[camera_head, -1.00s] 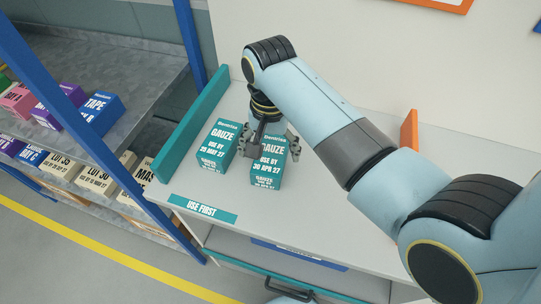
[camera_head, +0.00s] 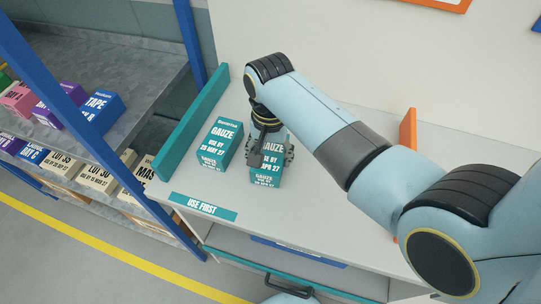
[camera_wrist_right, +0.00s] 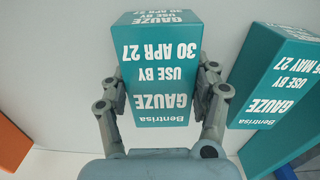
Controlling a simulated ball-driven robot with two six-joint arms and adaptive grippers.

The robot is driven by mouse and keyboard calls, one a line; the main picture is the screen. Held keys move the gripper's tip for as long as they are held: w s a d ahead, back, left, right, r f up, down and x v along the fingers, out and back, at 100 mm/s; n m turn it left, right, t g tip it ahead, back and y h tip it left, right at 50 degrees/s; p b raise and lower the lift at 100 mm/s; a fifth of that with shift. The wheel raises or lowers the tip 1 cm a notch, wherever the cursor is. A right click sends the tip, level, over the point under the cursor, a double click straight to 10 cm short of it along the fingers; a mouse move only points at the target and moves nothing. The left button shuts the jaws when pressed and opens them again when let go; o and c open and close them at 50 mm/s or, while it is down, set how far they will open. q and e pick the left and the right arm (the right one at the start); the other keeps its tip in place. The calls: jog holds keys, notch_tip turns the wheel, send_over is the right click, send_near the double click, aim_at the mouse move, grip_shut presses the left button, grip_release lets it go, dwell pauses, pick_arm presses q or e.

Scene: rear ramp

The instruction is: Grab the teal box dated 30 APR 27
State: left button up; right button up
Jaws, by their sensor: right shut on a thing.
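The teal gauze box (camera_head: 266,180), marked USE BY 30 APR 27, stands on the pale counter behind the USE FIRST label. It also shows upside down in the right wrist view (camera_wrist_right: 160,60). My right gripper (camera_head: 270,157) comes down over it from above, with a finger on each side. In the wrist view both fingers (camera_wrist_right: 163,98) are closed against its sides. The gripper hides part of the box's top in the head view. A second teal gauze box (camera_head: 219,145), dated in MAY 27, stands just left of it, apart. My left gripper is not in view.
A teal divider (camera_head: 190,125) runs along the left of the counter (camera_head: 330,220). An orange divider (camera_head: 408,130) stands to the right, behind my arm.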

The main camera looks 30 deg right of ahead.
aim_at(270, 153)
jog(key=shift+r, duration=0.1)
notch_tip(270, 153, up, 4)
jog(key=shift+b, duration=0.4)
jog(key=s+d+r, duration=0.6)
jog(key=s+d, duration=0.1)
jog(key=s, duration=0.2)
jog(key=shift+s+r+b, duration=0.15)
jog(key=shift+r+b, duration=0.25)
jog(key=shift+b, duration=0.05)
